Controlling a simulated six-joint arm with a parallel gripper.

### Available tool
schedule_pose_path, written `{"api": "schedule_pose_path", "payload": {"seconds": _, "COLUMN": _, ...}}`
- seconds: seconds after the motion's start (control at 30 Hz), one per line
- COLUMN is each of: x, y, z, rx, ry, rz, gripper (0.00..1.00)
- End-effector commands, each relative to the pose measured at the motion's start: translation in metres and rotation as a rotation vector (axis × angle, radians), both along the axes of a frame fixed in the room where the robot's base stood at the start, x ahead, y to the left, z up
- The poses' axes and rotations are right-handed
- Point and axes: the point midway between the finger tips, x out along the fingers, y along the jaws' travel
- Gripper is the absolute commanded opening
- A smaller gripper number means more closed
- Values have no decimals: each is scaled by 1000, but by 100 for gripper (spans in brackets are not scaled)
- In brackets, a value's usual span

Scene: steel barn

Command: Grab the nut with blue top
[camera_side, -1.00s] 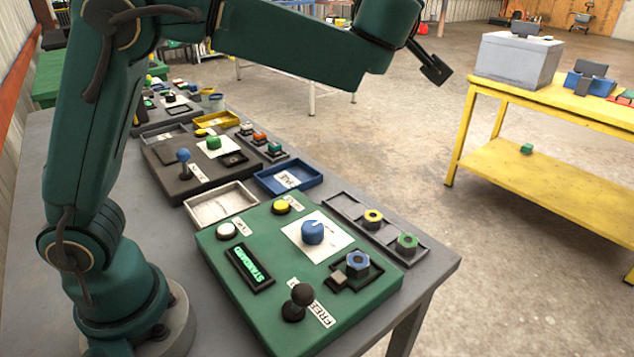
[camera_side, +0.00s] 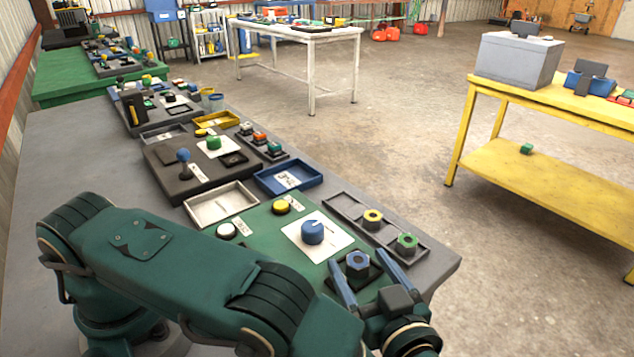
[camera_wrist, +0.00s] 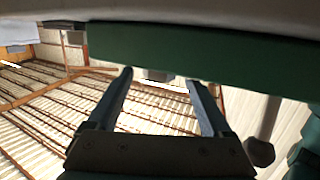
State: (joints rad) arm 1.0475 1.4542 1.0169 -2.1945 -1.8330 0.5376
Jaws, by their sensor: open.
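The nut with the blue top (camera_side: 357,263) sits upright on a small black tray at the front right corner of the green panel (camera_side: 262,220). My gripper (camera_side: 357,257) is open, with its two blue-grey fingers low at the panel's front right. In the side view one finger shows on each side of the nut; I cannot tell whether either touches it. In the wrist view my open gripper (camera_wrist: 159,77) points at the green panel's edge (camera_wrist: 200,50). A small grey piece shows between the fingertips there; I cannot tell what it is.
A blue knob (camera_side: 313,232) on a white card stands just behind the nut. A grey tray (camera_side: 345,208) to the right holds a yellow-topped nut (camera_side: 372,218) and a green-topped nut (camera_side: 406,243). My arm hides the panel's front left.

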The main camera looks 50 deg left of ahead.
Motion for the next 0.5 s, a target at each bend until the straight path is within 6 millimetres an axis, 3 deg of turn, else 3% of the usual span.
{"api": "schedule_pose_path", "payload": {"seconds": 0.5, "x": 17, "y": 40, "z": -5, "rx": -2, "ry": -2, "rz": 1, "gripper": 84}}
